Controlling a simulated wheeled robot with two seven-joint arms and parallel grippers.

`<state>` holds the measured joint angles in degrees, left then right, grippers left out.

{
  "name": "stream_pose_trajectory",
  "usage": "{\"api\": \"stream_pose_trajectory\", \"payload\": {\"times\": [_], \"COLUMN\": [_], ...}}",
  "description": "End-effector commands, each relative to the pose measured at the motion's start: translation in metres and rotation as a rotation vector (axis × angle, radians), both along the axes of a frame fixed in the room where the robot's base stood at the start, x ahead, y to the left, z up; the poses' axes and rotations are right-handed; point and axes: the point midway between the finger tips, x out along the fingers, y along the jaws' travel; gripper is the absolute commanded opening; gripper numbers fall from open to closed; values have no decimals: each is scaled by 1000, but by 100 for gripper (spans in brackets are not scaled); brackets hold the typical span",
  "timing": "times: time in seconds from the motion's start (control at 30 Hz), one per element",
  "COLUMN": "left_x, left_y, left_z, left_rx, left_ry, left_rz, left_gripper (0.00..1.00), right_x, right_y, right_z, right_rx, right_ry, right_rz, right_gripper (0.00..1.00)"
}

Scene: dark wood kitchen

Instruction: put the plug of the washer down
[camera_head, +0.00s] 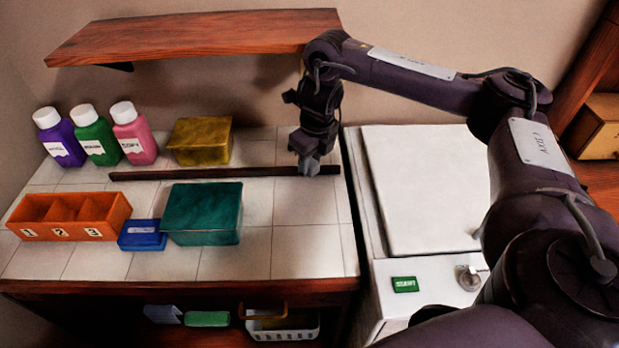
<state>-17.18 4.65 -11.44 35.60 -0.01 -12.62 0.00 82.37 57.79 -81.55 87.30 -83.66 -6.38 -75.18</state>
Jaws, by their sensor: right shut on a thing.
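My right gripper (309,168) points down over the right end of the tiled counter, at the end of a dark strip. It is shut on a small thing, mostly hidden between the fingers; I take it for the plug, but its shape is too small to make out. I cannot tell whether it touches the strip or the counter. The white washer (425,190) stands right of the counter with its lid down. On its front are a green start button (404,284) and a round knob (469,279), partly behind my arm. My left gripper is not in view.
The dark strip (220,172) crosses the counter (305,250). Purple, green and pink bottles (135,135), a yellow box (201,141), a teal box (203,213), a blue box (142,235) and an orange numbered tray (70,216) stand left. A wooden shelf (190,36) hangs above. The counter's right front is clear.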

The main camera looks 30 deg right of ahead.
Motion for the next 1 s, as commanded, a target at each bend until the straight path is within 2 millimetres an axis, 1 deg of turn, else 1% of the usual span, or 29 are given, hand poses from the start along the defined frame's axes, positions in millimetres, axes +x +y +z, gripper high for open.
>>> {"api": "stream_pose_trajectory", "payload": {"times": [0.17, 0.3, 0.4, 0.63, 1.0], "left_x": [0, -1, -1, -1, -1], "left_y": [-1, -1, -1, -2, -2], "left_z": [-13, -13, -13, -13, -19], "left_rx": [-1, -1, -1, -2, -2], "left_ry": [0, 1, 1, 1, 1], "left_rz": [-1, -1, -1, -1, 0], "left_gripper": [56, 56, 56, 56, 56], "right_x": [-1, 0, 0, 0, 0], "right_y": [0, 0, 1, 0, 0], "right_z": [-26, -41, -44, -44, -55], "right_rx": [1, 1, 1, 0, 0], "right_ry": [3, 1, -1, -1, -1], "right_rz": [-1, -1, 0, 0, 0], "right_gripper": [10, 10, 10, 10, 10]}}
